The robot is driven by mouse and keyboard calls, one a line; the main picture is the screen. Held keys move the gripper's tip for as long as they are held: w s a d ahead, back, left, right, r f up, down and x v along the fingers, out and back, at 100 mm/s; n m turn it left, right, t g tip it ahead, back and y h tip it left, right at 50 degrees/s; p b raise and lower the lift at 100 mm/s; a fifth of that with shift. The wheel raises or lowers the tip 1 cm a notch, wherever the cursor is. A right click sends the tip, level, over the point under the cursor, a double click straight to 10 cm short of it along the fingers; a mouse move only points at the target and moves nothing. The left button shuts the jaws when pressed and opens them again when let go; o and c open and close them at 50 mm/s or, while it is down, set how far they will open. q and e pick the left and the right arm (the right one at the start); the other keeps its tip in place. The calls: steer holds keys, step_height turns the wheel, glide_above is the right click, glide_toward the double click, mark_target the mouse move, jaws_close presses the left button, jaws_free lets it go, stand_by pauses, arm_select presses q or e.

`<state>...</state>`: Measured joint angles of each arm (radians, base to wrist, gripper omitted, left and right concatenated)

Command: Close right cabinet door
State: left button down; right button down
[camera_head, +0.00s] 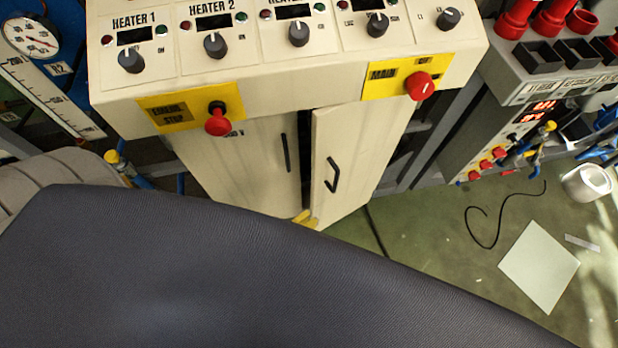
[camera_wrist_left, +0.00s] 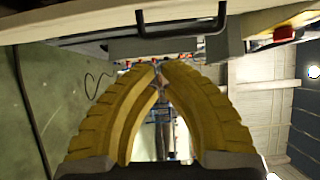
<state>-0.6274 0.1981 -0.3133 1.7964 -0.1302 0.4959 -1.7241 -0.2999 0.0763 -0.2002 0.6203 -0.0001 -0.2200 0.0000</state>
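The cream right cabinet door (camera_head: 345,160) stands ajar in the head view, with a dark gap between it and the left door (camera_head: 245,165). Its black handle (camera_head: 331,176) is on its left side. My left gripper (camera_head: 306,219) shows only as yellow fingers at the door's lower left corner; whether they touch it is unclear. In the left wrist view my left gripper (camera_wrist_left: 158,68) has its yellow fingertips together, with nothing seen between them. My right gripper is not visible.
Above the doors is a control panel with knobs, a red emergency stop knob (camera_head: 217,122) and a red main switch (camera_head: 420,86) sticking out. A dark surface hides the lower part of the head view. The green floor (camera_head: 430,255) to the right holds a black cable (camera_head: 483,236) and a pale sheet (camera_head: 540,266).

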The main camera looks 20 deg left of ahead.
arm_select(q)
steer(key=w, duration=0.9)
steer(key=shift+w+a, duration=0.2)
steer(key=shift+w, duration=0.15)
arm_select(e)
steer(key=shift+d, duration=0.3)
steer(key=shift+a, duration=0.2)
